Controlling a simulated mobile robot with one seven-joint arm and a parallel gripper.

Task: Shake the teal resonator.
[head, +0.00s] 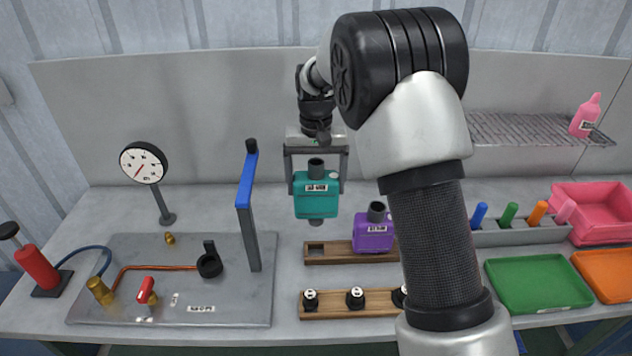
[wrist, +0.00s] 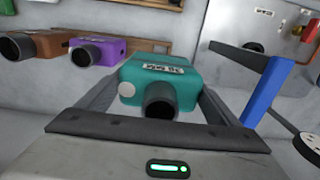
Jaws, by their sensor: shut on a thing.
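The teal resonator (head: 316,199) is a box-shaped can with a dark pipe stub on top and another below, and a white label on its front. My gripper (head: 317,185) is shut on it, one finger on each side. It hangs upright in the air above the bench, behind the wooden rack. In the wrist view the teal resonator (wrist: 162,82) sits between my two fingers (wrist: 160,95), its dark pipe facing the camera.
A purple resonator (head: 373,232) stands in the wooden rack (head: 345,258), beside an empty square hole. A post with a blue lever (head: 246,182) is close on the left. A gauge (head: 143,163) stands farther left. Green (head: 538,284) and pink (head: 598,215) trays are at right.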

